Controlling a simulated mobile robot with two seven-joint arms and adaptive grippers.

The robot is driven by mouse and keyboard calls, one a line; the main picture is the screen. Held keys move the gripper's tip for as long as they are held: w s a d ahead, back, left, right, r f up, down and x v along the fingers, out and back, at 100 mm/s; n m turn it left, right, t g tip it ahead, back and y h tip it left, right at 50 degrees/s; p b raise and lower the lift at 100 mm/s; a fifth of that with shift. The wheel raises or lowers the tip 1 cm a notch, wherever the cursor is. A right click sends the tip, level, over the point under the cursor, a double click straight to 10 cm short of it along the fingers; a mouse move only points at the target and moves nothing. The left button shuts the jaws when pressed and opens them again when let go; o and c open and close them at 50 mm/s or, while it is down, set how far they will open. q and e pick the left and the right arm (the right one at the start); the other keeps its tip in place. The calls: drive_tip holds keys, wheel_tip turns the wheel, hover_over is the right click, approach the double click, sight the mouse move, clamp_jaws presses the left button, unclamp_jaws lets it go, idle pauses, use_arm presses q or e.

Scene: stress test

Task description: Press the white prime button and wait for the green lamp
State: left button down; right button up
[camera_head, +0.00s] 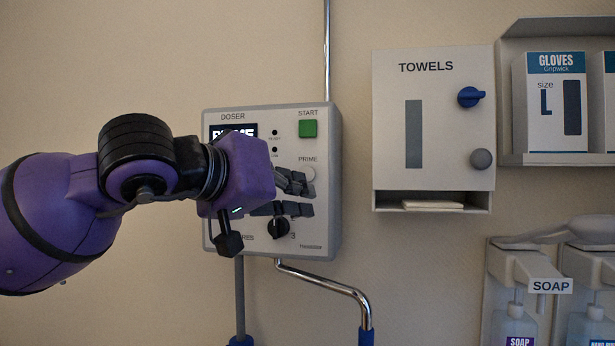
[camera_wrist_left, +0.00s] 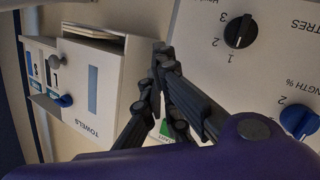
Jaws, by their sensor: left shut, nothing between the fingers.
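The grey doser box (camera_head: 325,235) hangs on the wall; its panel also fills the right of the wrist view (camera_wrist_left: 200,45). The white prime button (camera_head: 309,174), under the label PRIME, is partly covered by my left gripper (camera_head: 306,194). The gripper is shut and empty, its fingertips at or just in front of the button; I cannot tell whether they touch. In the wrist view the closed fingertips (camera_wrist_left: 160,48) hide the button. Two small indicators, upper (camera_head: 275,132) and lower (camera_head: 275,150), look dark; no lamp shows green. The display (camera_head: 233,131) is partly hidden and seems to read PRIME.
A green START button (camera_head: 308,128) sits just above PRIME. A black dial (camera_head: 279,228) lies just below the fingers. A towel dispenser (camera_head: 385,130), glove boxes (camera_head: 556,100) and a soap dispenser (camera_head: 510,265) are to the right. Chrome pipes (camera_head: 335,286) run below the doser.

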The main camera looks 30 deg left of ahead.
use_arm(q)
drive_tip(key=shift+s+d, duration=0.25)
drive_tip(key=shift+s, duration=0.75)
